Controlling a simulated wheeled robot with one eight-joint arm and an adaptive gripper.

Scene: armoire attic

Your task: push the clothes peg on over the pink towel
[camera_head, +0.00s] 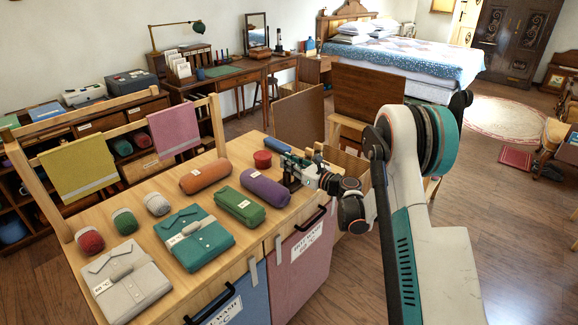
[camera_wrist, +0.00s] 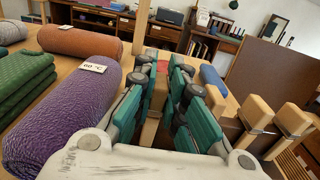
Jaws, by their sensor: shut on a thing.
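The pink towel (camera_head: 173,128) hangs over the wooden rail at the back of the table, right of a yellow-green towel. My gripper (camera_head: 287,172) is low over the table's right end, well to the right of the pink towel. In the wrist view its teal-padded fingers (camera_wrist: 163,90) are shut on a wooden clothes peg (camera_wrist: 154,108), which shows between them and is partly hidden. Two more wooden pegs (camera_wrist: 258,112) (camera_wrist: 294,119) stand at the right, clipped on an edge. I cannot make out the pink towel in the wrist view.
A purple roll (camera_head: 265,188), a green folded bundle (camera_head: 239,206) and an orange roll (camera_head: 205,174) lie left of my gripper. A red round tin (camera_head: 262,159) is close by. Folded shirts (camera_head: 194,238) and small rolls fill the table's left. The yellow-green towel (camera_head: 77,168) hangs on the rail.

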